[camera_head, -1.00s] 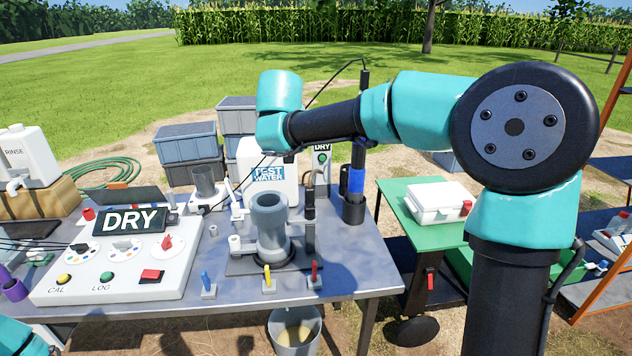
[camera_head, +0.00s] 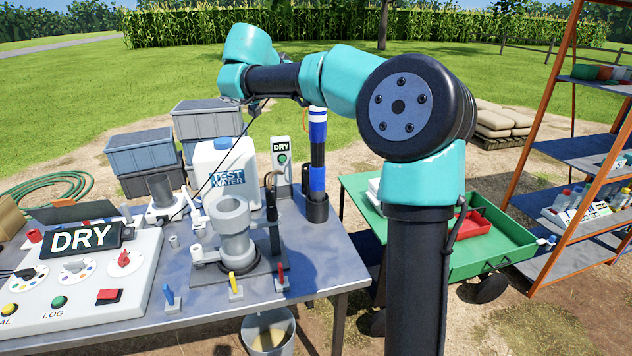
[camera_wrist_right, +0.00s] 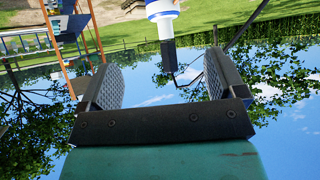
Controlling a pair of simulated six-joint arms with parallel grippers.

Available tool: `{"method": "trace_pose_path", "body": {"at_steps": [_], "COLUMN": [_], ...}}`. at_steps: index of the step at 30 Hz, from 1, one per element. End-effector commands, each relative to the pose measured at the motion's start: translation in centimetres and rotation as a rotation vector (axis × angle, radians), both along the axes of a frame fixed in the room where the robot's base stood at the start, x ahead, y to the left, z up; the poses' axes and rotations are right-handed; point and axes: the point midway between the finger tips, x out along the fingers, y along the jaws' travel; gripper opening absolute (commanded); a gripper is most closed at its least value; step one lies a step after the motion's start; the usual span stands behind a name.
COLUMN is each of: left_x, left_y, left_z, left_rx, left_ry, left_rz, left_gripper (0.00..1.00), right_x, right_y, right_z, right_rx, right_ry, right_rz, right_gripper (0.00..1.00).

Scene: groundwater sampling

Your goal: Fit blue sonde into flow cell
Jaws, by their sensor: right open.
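The blue sonde (camera_head: 318,178) stands upright in a black holder (camera_head: 317,210) at the bench's right edge. It is dark, with blue bands and a white band near the top. My right forearm hides its upper end in the head view. The grey flow cell (camera_head: 233,228) stands to its left on a dark base, its top open. My right gripper (camera_wrist_right: 165,85) is open and empty. In the right wrist view the sonde's white and blue part (camera_wrist_right: 162,8) and black end (camera_wrist_right: 168,52) show beyond the fingers, roughly between them. My left gripper is out of view.
A control box with a DRY display (camera_head: 85,238) fills the bench's left. A TEST WATER container (camera_head: 222,170) stands behind the flow cell. Small blue, yellow and red levers (camera_head: 235,285) line the front. A green cart (camera_head: 480,250) and an orange-framed shelf stand right.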

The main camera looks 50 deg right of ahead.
Motion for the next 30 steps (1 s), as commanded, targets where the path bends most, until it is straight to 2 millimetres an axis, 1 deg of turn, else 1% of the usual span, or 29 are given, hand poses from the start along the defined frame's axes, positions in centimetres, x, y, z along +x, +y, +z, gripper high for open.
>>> {"method": "trace_pose_path", "body": {"at_steps": [18, 23, 30], "left_x": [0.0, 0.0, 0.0], "left_y": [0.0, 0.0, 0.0], "left_z": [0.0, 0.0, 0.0], "left_rx": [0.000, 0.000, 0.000], "left_ry": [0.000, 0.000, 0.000], "left_rz": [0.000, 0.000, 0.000], "left_gripper": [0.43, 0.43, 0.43], "right_x": [1.9, 2.2, 2.2], "right_y": [-8.1, -9.1, -9.2], "right_z": [-5.7, -6.4, -6.5], "right_rx": [0.000, 0.000, 0.000], "right_ry": [0.003, 0.001, 0.001], "right_rz": [-0.001, 0.000, 0.001], "right_gripper": [0.89, 0.89, 0.89]}}
